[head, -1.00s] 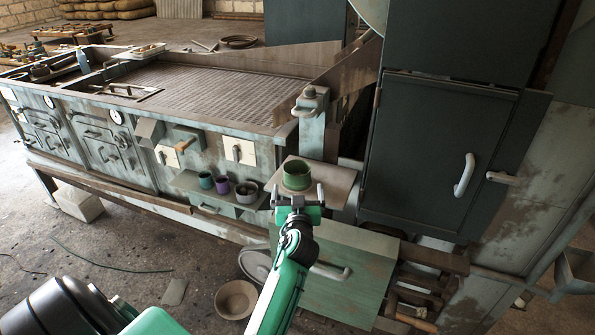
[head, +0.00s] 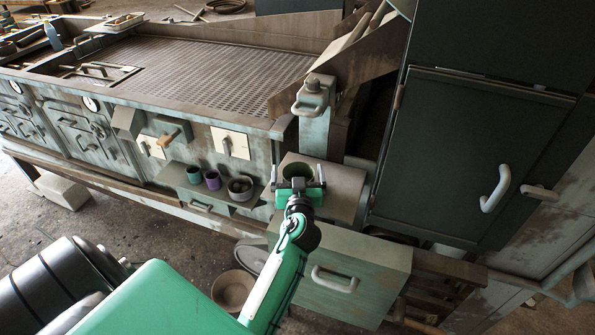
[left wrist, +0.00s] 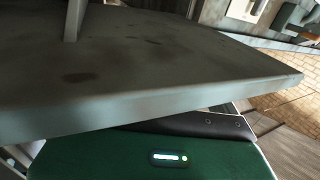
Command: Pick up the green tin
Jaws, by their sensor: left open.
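The green tin (head: 300,163) stands upright on a small grey ledge (head: 342,186) beside the stove-like bench. Its round open top shows in the head view, and my gripper hides its lower front. My left gripper (head: 297,176) is open, with one finger on each side of the tin's near part as seen from the head. I cannot tell whether the fingers touch it or how deep they reach. The left wrist view shows a grey slab (left wrist: 150,75) close up, with no tin visible. My right gripper is not in view.
Teal (head: 193,174), purple (head: 212,180) and grey (head: 240,187) cups stand on a lower shelf to the left. A dark cabinet (head: 470,160) rises close on the right. A drawer box (head: 350,262) lies below the ledge, and a bowl (head: 233,289) is on the floor.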

